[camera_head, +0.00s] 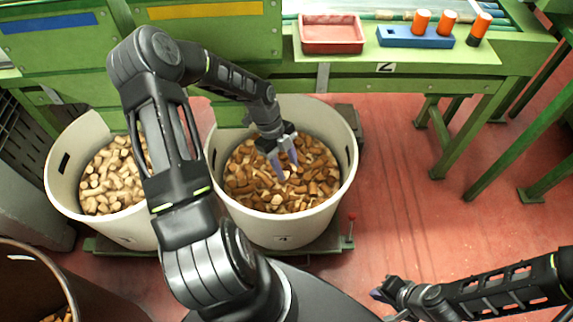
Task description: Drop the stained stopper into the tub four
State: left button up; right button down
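I cannot single out the stained stopper among the corks. My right gripper (377,294) is low at the right, over the floor and away from the tubs; its fingers are too small and overlapped to read.
Another cream tub (62,195) with paler corks stands at left, partly behind my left arm. A brown bin (25,262) is at lower left. Red floor at right is clear.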

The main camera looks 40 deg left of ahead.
aim_at(287, 168)
pick_arm(q)
jog(key=o, duration=0.5)
jog(key=shift+r, duration=0.1)
notch_tip(287, 168, up, 10)
dwell(0.4)
dwell(0.7)
